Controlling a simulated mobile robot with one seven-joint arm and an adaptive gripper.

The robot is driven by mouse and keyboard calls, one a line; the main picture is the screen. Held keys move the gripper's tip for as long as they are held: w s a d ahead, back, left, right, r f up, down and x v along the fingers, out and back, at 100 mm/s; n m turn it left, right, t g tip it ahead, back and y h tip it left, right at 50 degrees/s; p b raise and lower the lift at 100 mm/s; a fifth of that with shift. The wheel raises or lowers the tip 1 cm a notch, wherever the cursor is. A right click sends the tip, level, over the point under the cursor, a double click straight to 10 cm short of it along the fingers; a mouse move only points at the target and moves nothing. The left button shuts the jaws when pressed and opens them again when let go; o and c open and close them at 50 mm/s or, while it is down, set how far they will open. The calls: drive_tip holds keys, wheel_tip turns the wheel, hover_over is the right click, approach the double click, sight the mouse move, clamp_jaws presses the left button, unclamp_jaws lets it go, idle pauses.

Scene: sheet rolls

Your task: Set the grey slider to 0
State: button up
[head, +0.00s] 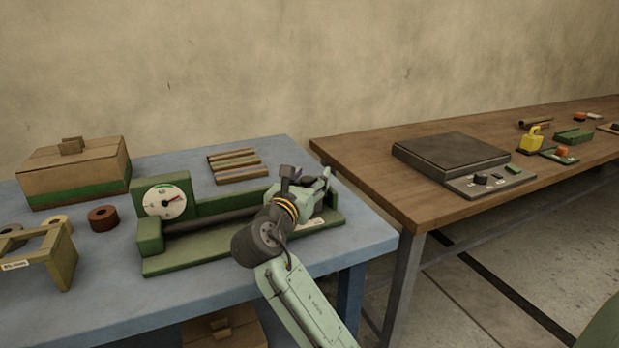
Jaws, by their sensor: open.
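A green device (205,247) with a round white dial (165,201) stands on the blue table, and a dark bar runs along it to the right. My gripper (322,183) is over the right end of this device and is open. My gripper and wrist hide much of that end. A white label (312,222) shows partly below the gripper. I cannot make out a grey slider for certain; it may be behind my gripper. I cannot tell whether the gripper touches the device. The scale marks are too small to read.
A wooden table (375,180) at right holds a dark flat unit (450,153) with a grey control panel (490,181).

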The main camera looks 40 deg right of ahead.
drive_tip(key=shift+c, duration=0.2)
drive_tip(key=c, duration=1.1)
drive_tip(key=shift+d, duration=0.1)
clamp_jaws()
